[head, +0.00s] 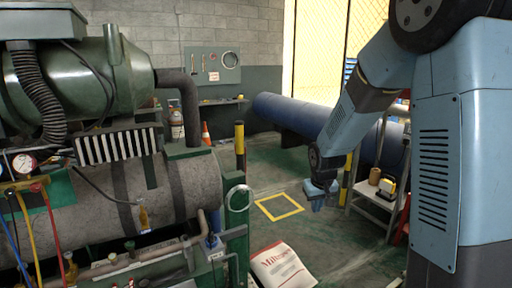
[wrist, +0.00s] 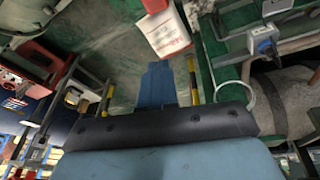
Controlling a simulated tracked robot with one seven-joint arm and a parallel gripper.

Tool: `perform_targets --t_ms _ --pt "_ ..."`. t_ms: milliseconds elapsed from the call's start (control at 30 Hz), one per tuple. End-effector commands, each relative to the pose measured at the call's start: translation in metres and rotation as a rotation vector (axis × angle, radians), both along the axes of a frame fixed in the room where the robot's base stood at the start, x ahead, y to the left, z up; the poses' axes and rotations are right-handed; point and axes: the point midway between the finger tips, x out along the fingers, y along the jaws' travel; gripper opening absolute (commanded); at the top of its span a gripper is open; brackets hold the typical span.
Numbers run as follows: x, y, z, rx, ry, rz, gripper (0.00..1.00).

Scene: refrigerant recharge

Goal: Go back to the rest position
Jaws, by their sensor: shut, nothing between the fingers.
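In the wrist view my gripper (wrist: 157,72) is shut, with nothing held. It is clear of the machine on the left and the shelf rack on the right.
A green machine (head: 120,75) with a large tank (head: 90,205) and gauges fills the left. A white sack (head: 282,266) lies at its foot. Striped posts (head: 240,146) and a shelf rack (head: 378,192) flank the clear floor. A blue pipe (head: 290,115) lies behind.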

Motion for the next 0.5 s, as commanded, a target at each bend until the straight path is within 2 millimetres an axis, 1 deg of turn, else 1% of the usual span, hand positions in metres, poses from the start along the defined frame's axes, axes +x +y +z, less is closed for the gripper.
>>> perform_targets --t_ms 33,200,367,500 --pt "-0.008 -0.002 0.017 0.004 -0.015 -0.009 0.00" --pt "-0.036 -0.009 0.059 0.011 -0.042 -0.037 0.00" --pt "-0.066 -0.015 0.094 0.020 -0.066 -0.061 0.00" --pt "-0.094 -0.019 0.121 0.030 -0.089 -0.083 0.00"
